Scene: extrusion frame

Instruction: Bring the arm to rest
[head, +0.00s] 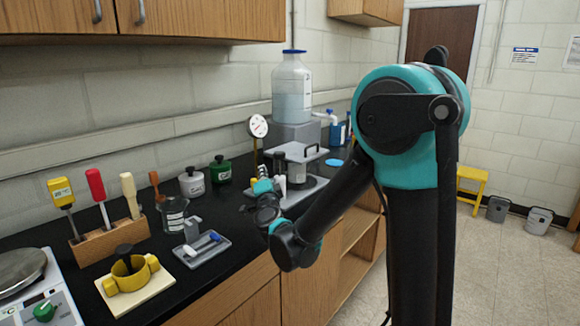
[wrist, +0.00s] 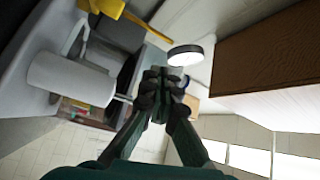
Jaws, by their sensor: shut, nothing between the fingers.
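My arm is teal and black and fills the right middle of the head view, with its forearm reaching down and left over the counter's front edge. My gripper (head: 264,186) is at its far end, small in the head view, in front of the grey apparatus with a raised plate (head: 296,151). In the wrist view the fingers of my gripper (wrist: 156,76) are closed together with nothing between them. I cannot tell from these frames how far the gripper is from the apparatus.
The black counter (head: 235,262) holds a grey tray (head: 203,250), a yellow ring clamp (head: 130,274), a wooden tool rack (head: 108,241) and a beaker (head: 174,214).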

